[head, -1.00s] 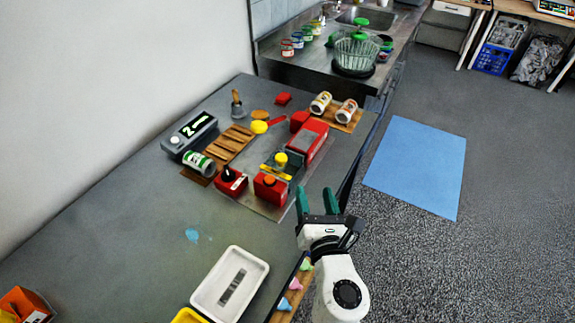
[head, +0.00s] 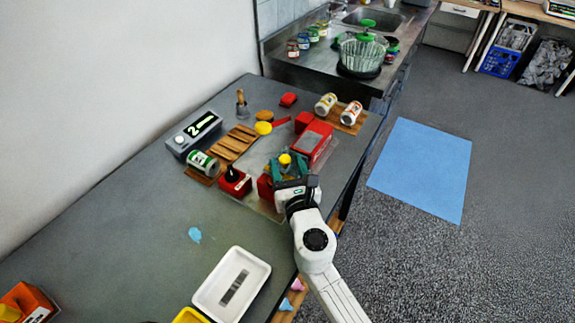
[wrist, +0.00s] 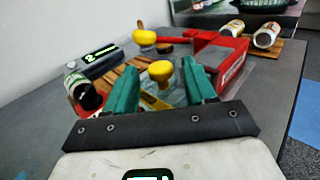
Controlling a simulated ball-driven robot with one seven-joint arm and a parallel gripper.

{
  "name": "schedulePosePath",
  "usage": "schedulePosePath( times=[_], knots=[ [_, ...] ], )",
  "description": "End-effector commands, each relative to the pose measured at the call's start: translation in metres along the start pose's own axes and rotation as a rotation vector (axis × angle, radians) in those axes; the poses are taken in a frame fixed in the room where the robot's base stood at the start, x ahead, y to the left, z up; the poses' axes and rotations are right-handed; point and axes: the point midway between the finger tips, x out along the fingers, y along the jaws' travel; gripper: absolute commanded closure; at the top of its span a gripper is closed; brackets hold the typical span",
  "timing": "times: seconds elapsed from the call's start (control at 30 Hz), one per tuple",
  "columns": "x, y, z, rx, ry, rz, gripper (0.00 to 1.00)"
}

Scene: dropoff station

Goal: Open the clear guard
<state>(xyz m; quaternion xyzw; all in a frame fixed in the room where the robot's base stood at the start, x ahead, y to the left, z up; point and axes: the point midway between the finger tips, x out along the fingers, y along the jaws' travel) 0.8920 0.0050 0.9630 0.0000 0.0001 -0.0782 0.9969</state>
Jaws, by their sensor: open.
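The clear guard (head: 262,150) is a see-through sheet around the red machine (head: 312,143), and its edges are hard to make out. A yellow knob (head: 285,159) stands near it, with a yellow bar at its foot in the wrist view (wrist: 153,101). My gripper (head: 287,168) is open, its green fingers either side of the knob as seen from the wrist (wrist: 160,82). I cannot tell whether they touch it. The machine also shows in the wrist view (wrist: 222,55), right of the fingers. My gripper partly hides a red block (head: 265,187).
A red box with a black knob (head: 234,181), a can (head: 203,163) and a grey display box (head: 194,134) stand to the left. A white tray (head: 232,283) is in front; the table between is mostly clear.

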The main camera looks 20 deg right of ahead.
Motion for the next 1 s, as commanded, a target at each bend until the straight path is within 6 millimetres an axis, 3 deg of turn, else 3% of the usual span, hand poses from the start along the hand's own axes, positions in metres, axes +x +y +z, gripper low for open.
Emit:
schedulePosePath(
  times=[0.33,0.9,1.0],
  knots=[
    [0.0033,-0.0003,0.0,0.0,0.0,0.0,0.46],
    [0.003,-0.0002,0.0,0.0,0.0,0.0,1.0],
    [0.003,-0.0002,0.0,0.0,0.0,0.0,1.0]
  ],
)
